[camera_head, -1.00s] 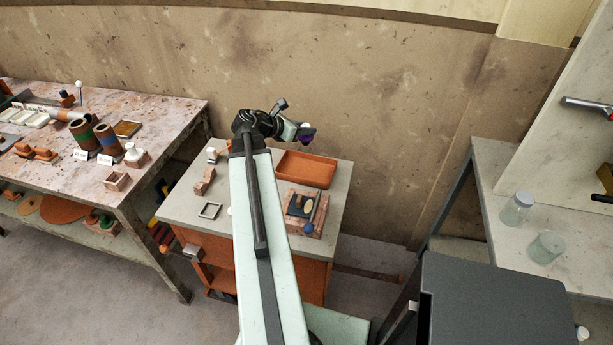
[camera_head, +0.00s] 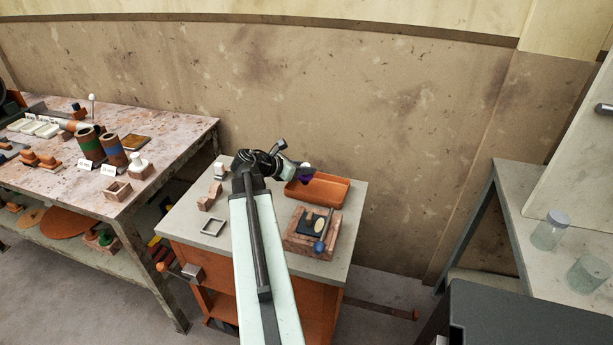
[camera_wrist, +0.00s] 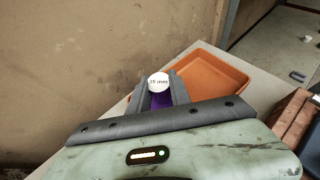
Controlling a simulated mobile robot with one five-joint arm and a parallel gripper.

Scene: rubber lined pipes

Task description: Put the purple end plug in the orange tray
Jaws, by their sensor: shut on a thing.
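My gripper (camera_wrist: 160,94) is shut on the purple end plug (camera_wrist: 161,100), which shows a white round face with a printed size label in the wrist view. In the head view the plug (camera_head: 306,171) is a small purple spot at the end of my gripper (camera_head: 302,172). The orange tray (camera_head: 335,194) is a shallow rectangular tray on the small table. The held plug appears over or near the tray's far left part; its exact height is unclear. In the wrist view the tray (camera_wrist: 226,84) lies just right of the plug and looks empty where visible.
A brick-coloured block with a dark insert and a blue-ended tool (camera_head: 318,245) stands in front of the tray. A square grey frame (camera_head: 212,226) and small blocks (camera_head: 209,198) lie at the left of the table. The wall (camera_head: 400,140) rises behind.

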